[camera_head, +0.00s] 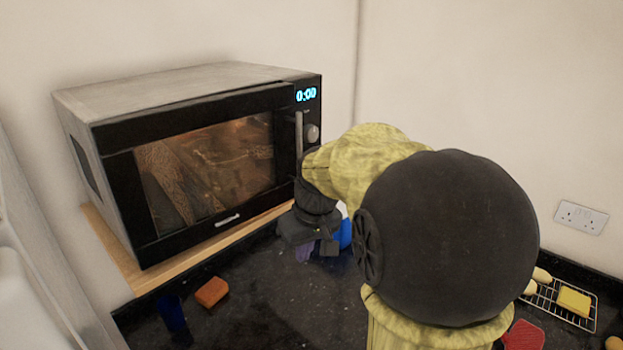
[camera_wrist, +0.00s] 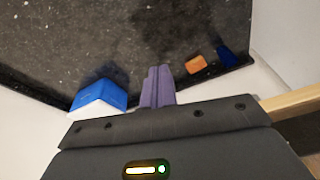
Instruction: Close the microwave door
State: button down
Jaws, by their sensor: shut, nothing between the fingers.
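The microwave (camera_head: 190,85) stands on the left, grey with a black front and a display reading 0:00. Its door (camera_head: 205,165) has a dark window and a vertical handle (camera_head: 299,132) at its right edge. The door lies flush or nearly flush with the front; I cannot tell whether a small gap remains. My gripper (camera_head: 305,254) is just off the microwave's lower right front corner, pointing down over the counter. Its purple fingers also show in the wrist view (camera_wrist: 158,88), shut together and empty. My arm hides part of the microwave's right side.
A wooden board (camera_head: 215,243) lies under the microwave. A blue and white object (camera_head: 346,232) is beside my gripper. An orange block (camera_head: 212,291) and a dark blue cup (camera_head: 172,312) stand on the black counter. A wire rack (camera_head: 548,299) with food is at right.

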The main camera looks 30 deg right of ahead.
jog(key=d+r+n, duration=0.2)
jog(key=d+r, duration=0.2)
jog(key=r, duration=0.6)
jog(key=d+r+n+t+y, duration=0.1)
jog(key=d+r, duration=0.3)
jog(key=r, duration=0.7)
jog(key=shift+s+d+r+n+y, duration=0.2)
jog(key=shift+n+y, duration=0.1)
jog(key=shift+n, duration=0.4)
jog(key=shift+f, duration=0.1)
jog(key=w+a+f+p, duration=0.3)
jog(key=w+f, duration=0.3)
jog(key=f, duration=0.3)
jog(key=shift+w+a, duration=0.35)
jog(key=shift+f, duration=0.1)
